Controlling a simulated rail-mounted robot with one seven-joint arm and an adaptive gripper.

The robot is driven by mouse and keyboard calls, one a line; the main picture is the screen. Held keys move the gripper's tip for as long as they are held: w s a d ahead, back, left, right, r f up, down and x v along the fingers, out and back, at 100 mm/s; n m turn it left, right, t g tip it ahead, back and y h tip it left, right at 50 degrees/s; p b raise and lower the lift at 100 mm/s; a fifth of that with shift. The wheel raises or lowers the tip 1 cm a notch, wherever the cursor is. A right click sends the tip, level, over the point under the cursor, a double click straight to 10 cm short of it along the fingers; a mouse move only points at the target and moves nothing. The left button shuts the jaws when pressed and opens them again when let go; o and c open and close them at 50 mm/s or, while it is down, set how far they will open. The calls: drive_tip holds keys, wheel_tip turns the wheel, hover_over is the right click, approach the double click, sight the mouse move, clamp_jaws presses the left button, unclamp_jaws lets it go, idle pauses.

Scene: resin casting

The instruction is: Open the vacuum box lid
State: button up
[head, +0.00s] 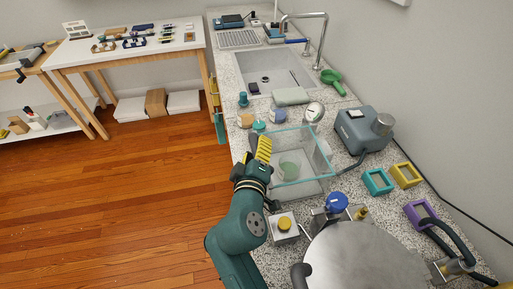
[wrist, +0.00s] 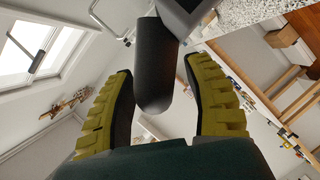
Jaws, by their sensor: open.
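The vacuum box (head: 312,190) is a clear box on the speckled counter, with a pale green cup (head: 289,167) inside. A clear panel with teal edges (head: 303,182), which looks like its lid, lies over it; I cannot tell whether it is fully seated. My gripper (head: 264,149) is at the left side of the box, close to the panel's left edge; contact is not clear. In the wrist view its yellow-padded fingers (wrist: 166,110) are apart. A dark rounded bar (wrist: 155,75) shows between them; I cannot tell what it belongs to.
A grey pump (head: 360,130) stands right of the box, with teal (head: 377,182) and yellow (head: 406,176) frames nearby. A large round metal lid (head: 370,258) and a small box with a yellow knob (head: 284,224) are in front. Small jars (head: 278,116) and a sink (head: 270,68) lie behind.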

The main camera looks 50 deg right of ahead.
clamp_jaws()
drive_tip(key=r+p, duration=0.3)
drive_tip(key=shift+s+d+r, duration=0.1)
drive_tip(key=shift+s+d, duration=0.1)
drive_tip(key=shift+d, duration=0.05)
drive_tip(key=shift+f, duration=0.2)
unclamp_jaws()
drive_tip(key=shift+d, duration=0.15)
drive_tip(key=v, duration=1.2)
